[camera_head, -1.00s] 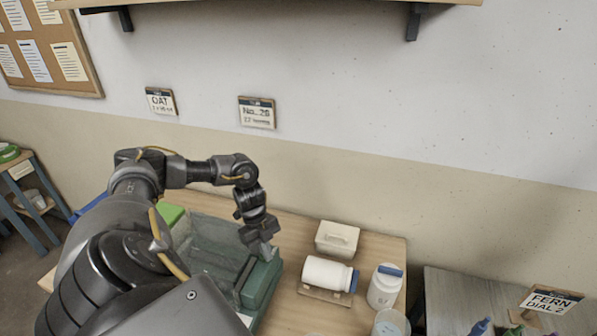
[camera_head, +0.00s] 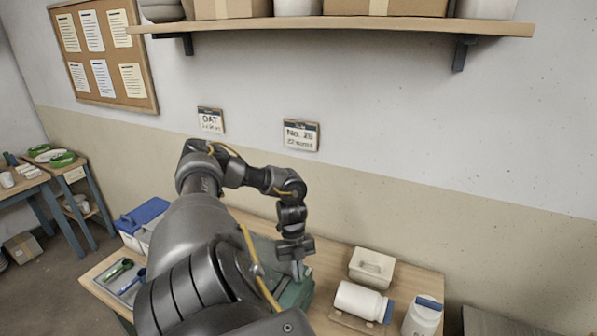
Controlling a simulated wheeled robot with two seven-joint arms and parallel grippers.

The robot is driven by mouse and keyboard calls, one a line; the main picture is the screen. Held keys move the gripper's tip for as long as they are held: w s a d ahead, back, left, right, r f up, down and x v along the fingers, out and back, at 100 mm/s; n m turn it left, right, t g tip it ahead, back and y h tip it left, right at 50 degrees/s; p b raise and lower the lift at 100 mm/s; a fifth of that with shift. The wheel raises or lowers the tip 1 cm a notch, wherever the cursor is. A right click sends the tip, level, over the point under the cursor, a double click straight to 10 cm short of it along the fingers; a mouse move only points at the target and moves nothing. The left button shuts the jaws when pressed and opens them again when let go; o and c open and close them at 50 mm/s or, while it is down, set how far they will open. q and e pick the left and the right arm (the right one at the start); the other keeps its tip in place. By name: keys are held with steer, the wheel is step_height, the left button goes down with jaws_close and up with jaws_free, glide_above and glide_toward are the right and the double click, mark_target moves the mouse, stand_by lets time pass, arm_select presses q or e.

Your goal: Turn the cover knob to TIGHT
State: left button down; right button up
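A green box-like unit (camera_head: 296,297) stands on the wooden table, largely hidden behind my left arm. My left gripper (camera_head: 297,270) points down at the right part of its top. The fingertips look very close to that top, but I cannot tell whether they touch it. The fingers are small and seen edge-on, so their opening does not show. I cannot make out the cover knob or any TIGHT mark; the arm and gripper cover much of the unit. My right gripper is out of view.
Right of the unit are a cream lidded box (camera_head: 371,268), a white jar lying on its side (camera_head: 358,300) and an upright white jar (camera_head: 422,316). A tray with tools (camera_head: 121,279) and a blue-lidded box (camera_head: 143,215) are at left. A shelf (camera_head: 330,25) hangs above.

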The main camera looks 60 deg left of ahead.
arm_select(q)
steer(key=shift+w+a+r, duration=0.1)
steer(key=shift+a, duration=0.25)
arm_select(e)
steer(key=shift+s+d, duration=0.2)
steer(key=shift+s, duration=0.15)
arm_select(q)
steer(key=shift+w, duration=0.25)
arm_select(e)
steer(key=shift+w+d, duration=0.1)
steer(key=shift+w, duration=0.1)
arm_select(q)
steer(key=shift+w+r, duration=0.15)
steer(key=shift+w, duration=0.35)
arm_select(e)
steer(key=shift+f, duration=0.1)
